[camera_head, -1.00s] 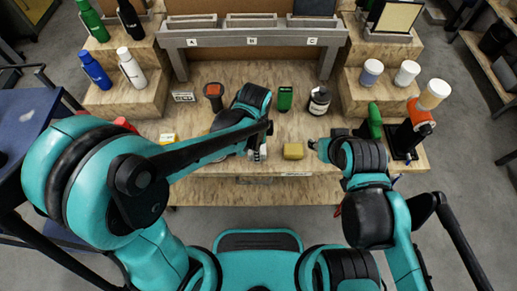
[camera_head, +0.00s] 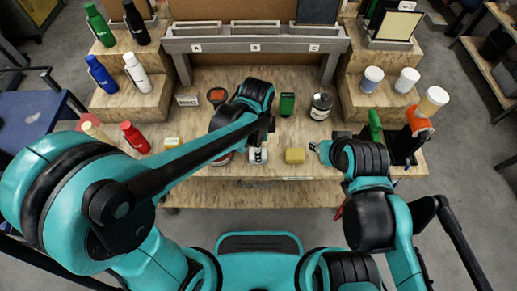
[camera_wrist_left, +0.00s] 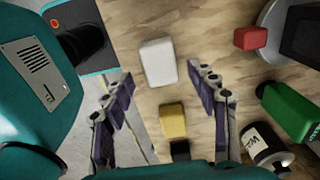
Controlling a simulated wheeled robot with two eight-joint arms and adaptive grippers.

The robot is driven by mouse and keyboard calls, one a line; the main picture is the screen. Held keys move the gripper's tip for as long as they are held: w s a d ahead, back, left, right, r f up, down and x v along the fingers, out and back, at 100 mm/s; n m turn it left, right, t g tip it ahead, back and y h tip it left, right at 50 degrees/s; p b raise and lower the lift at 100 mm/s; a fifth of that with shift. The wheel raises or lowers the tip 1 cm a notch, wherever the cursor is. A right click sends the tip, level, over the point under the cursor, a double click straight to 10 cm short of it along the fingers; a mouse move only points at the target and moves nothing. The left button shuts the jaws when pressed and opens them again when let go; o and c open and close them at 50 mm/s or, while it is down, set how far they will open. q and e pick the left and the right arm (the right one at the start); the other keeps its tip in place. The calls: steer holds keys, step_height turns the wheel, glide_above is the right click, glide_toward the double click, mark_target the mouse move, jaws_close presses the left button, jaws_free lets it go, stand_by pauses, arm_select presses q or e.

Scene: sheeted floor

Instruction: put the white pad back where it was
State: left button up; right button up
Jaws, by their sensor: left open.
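The white pad (camera_wrist_left: 158,62) lies flat on the wooden bench, seen in the left wrist view just beyond the fingertips. My left gripper (camera_wrist_left: 163,88) is open, with the pad ahead of it and roughly between its fingers, and nothing is held. In the head view my left gripper (camera_head: 259,152) is over the front middle of the bench, and the arm hides much around it. My right gripper (camera_head: 317,148) is near the bench front to the right; its finger opening is too small to make out.
A yellow block (camera_head: 295,155) sits between the two grippers. A red block (camera_wrist_left: 252,38) rests on a round grey plate (camera_wrist_left: 272,22). A green box (camera_head: 287,104) and a jar (camera_head: 320,106) stand behind. Bottles, including a red one (camera_head: 134,137), stand to the left.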

arm_select(q)
step_height(320, 180, up, 8)
steer(key=p, duration=0.2)
steer(key=s+a+r+n+t, duration=0.2)
steer(key=a+n+t, duration=0.1)
steer(key=a+n, duration=0.6)
steer(key=s+a+r+n+t, duration=0.2)
steer(key=s+a+n+t, duration=0.1)
steer(key=a+n, duration=0.5)
steer(key=shift+a+r+n+t, duration=0.25)
steer(key=shift+a+n+t, duration=0.15)
steer(key=shift+n+t, duration=0.1)
arm_select(e)
step_height(320, 180, up, 3)
steer(key=shift+f, duration=0.1)
arm_select(q)
steer(key=shift+f+b, duration=0.5)
steer(key=shift+f, duration=0.1)
arm_select(e)
steer(key=shift+f, duration=0.6)
arm_select(q)
steer(key=shift+c, duration=0.3)
arm_select(e)
steer(key=shift+c, duration=0.3)
